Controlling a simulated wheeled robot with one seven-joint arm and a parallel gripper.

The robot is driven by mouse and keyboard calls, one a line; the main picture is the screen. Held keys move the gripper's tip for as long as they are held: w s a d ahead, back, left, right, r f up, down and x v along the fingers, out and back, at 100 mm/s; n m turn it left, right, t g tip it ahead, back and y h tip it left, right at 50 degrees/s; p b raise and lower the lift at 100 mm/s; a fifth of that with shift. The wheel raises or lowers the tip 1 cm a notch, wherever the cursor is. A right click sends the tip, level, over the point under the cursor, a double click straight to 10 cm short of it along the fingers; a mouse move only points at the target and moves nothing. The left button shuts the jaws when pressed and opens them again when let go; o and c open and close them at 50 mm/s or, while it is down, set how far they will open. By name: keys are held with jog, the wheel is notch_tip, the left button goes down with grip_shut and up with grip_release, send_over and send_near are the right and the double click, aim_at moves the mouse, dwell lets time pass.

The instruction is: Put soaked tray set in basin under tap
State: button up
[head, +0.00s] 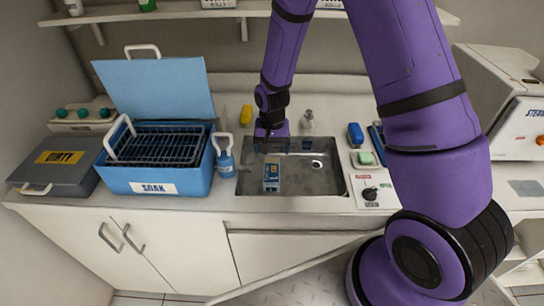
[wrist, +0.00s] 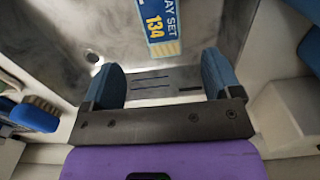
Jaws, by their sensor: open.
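The tray set (head: 271,178), a small blue and pale packet marked "TRAY SET 134", is in the left part of the metal basin (head: 300,187). In the wrist view the tray set (wrist: 160,28) lies beyond my fingertips, apart from them. My gripper (head: 272,146) is over the back left of the basin. In the wrist view my gripper (wrist: 162,78) has its two blue fingers spread with nothing between them. The tap (head: 308,119) stands behind the basin. The basin's drain hole shows right of the tray set in the head view.
The open blue SOAK box (head: 155,188) with a wire basket (head: 158,146) stands left of the basin. A grey DIRTY case (head: 58,174) is at far left.

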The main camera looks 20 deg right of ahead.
jog(key=s+d+r+n+t, duration=0.15)
jog(key=s+r, duration=0.25)
jog(key=r, duration=0.9)
jog(key=s+d+r+n+t, duration=0.1)
jog(key=s+d+r, duration=0.25)
jog(key=r, duration=0.95)
jog(key=s+d+r+n+t, duration=0.1)
jog(key=s+r, duration=0.4)
jog(key=s, duration=0.4)
jog(key=s+d+r+n+t, duration=0.1)
jog(key=s+r, duration=0.5)
jog(key=s, duration=0.4)
jog(key=shift+s+r+t, duration=0.2)
jog(key=shift+s+t, duration=0.1)
jog(key=shift+t, duration=0.05)
